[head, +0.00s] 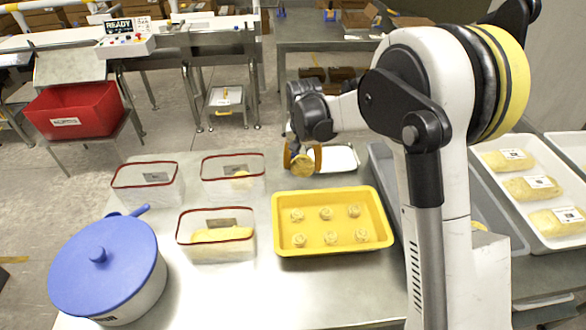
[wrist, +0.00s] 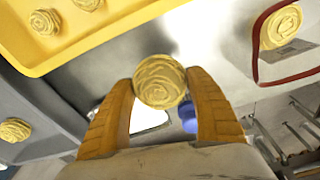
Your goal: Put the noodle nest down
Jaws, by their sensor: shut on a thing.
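My gripper (head: 302,165) hangs above the far part of the steel table, behind the yellow tray (head: 333,251). In the wrist view its two orange-yellow fingers are shut on a round, pale yellow noodle nest (wrist: 160,82), gripped at its sides. The held nest is hard to make out in the head view. Several similar nests sit in the yellow tray in two rows. A clear red-rimmed box (head: 233,162) left of the gripper has one nest (head: 241,175) in it; this nest also shows in the wrist view (wrist: 281,27).
Another red-rimmed box (head: 147,180) stands at the left, and one with yellow contents (head: 215,252) in front. A blue-lidded pot (head: 105,265) is front left. A small white tray (head: 343,158) lies beside the gripper. A grey tray (head: 509,235) and a white tray of packs (head: 483,152) are right.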

